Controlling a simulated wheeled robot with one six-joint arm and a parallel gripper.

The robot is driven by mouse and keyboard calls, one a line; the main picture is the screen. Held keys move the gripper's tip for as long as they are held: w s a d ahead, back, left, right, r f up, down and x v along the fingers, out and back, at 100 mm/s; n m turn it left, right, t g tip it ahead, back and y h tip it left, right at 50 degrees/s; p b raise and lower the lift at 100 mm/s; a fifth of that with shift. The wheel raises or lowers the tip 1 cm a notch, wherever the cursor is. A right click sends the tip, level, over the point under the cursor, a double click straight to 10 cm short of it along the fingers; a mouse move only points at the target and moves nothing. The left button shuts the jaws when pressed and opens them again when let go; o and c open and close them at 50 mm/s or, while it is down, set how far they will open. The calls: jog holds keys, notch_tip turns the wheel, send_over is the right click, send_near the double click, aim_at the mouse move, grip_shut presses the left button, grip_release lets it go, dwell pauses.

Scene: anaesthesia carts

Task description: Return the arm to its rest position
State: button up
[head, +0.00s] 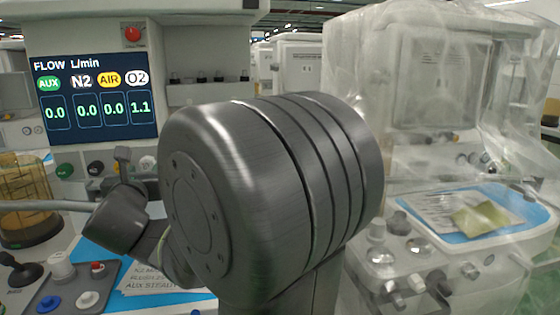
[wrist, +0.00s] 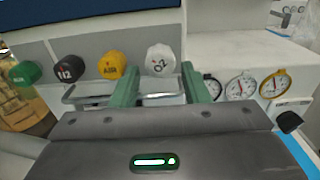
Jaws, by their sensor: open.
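My gripper (wrist: 159,70) shows in the wrist view with its two green fingers spread apart and nothing visible between them. The fingers point at the machine front, just below the white O2 knob (wrist: 161,58) and the yellow AIR knob (wrist: 111,66). I cannot tell whether a finger touches anything. The black N2 knob (wrist: 69,69) and green AUX knob (wrist: 25,73) are further left. In the head view my grey arm (head: 270,190) fills the middle and hides much of the cart; my fingers cannot be made out there.
The flow display (head: 95,95) reads 0.0 for AUX, N2 and AIR, and 1.1 for O2. Several round gauges (wrist: 241,86) sit right of the fingers. A plastic-draped cart (head: 440,80) stands at the right. An amber canister (head: 25,190) is at the left.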

aim_at(146, 166)
jog(key=x, duration=0.3)
jog(key=shift+w+f, duration=0.1)
jog(key=shift+w, duration=0.3)
jog(key=shift+w+a+m, duration=0.15)
jog(key=shift+w+m, duration=0.1)
jog(key=shift+m, duration=0.05)
jog(key=shift+s+m, duration=0.2)
jog(key=shift+m, duration=0.6)
jog(key=m, duration=0.6)
jog(key=shift+m+p, duration=0.3)
jog(key=shift+m, duration=0.1)
jog(key=v, duration=1)
jog(key=shift+w, duration=0.1)
